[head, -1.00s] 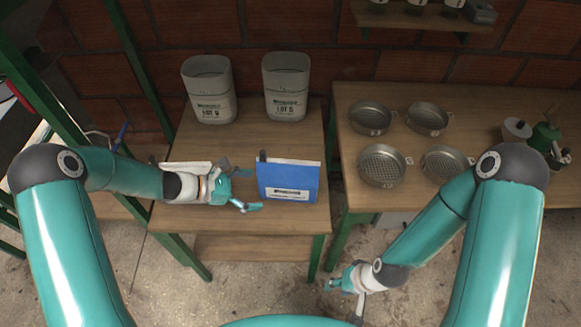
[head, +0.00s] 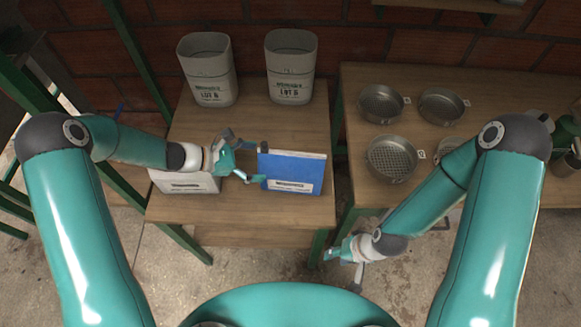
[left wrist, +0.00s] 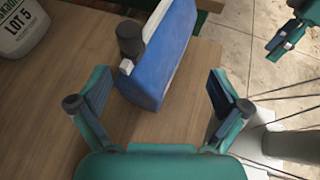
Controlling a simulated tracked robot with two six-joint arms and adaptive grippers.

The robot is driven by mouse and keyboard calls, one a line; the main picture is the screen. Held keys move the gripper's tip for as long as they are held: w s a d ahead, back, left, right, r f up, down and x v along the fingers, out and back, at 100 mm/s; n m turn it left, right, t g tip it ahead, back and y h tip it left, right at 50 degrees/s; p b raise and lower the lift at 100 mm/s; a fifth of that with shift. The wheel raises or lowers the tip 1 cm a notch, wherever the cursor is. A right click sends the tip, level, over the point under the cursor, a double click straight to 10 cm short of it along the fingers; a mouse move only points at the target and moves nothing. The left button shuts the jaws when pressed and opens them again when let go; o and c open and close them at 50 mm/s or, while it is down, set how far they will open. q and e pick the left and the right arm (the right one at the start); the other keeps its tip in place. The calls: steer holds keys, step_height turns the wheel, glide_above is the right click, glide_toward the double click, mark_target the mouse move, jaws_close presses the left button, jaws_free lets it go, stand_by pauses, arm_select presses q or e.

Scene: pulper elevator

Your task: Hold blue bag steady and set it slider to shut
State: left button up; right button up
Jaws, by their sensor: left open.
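The blue bag (head: 293,172) stands upright on the wooden table, with a white label low on its front. A dark knob, apparently its slider (head: 264,147), is at the top left corner; the slider (left wrist: 130,40) also shows in the left wrist view. My left gripper (head: 257,164) is open at the bag's left edge. In the left wrist view, the fingers of my left gripper (left wrist: 160,84) are spread with the near end of the blue bag (left wrist: 155,70) ahead between them; I see no grip. My right gripper (head: 344,268) is open and empty, low in front of the table.
A white bag (head: 185,183) lies under my left forearm. Two grey bins, one left (head: 208,72) and one right (head: 290,68), stand at the table's back. Round sieves (head: 391,158) and other items are on the right table. A gap separates the tables.

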mark_target(285, 179)
arm_select(q)
step_height(285, 179, down, 9)
steer(key=b, duration=0.8)
steer(key=shift+b, duration=0.35)
steer(key=b+x, duration=0.5)
steer(key=x, duration=0.4)
steer(key=shift+s+f, duration=0.1)
steer(key=shift+d+f, duration=0.1)
steer(key=shift+d, duration=0.4)
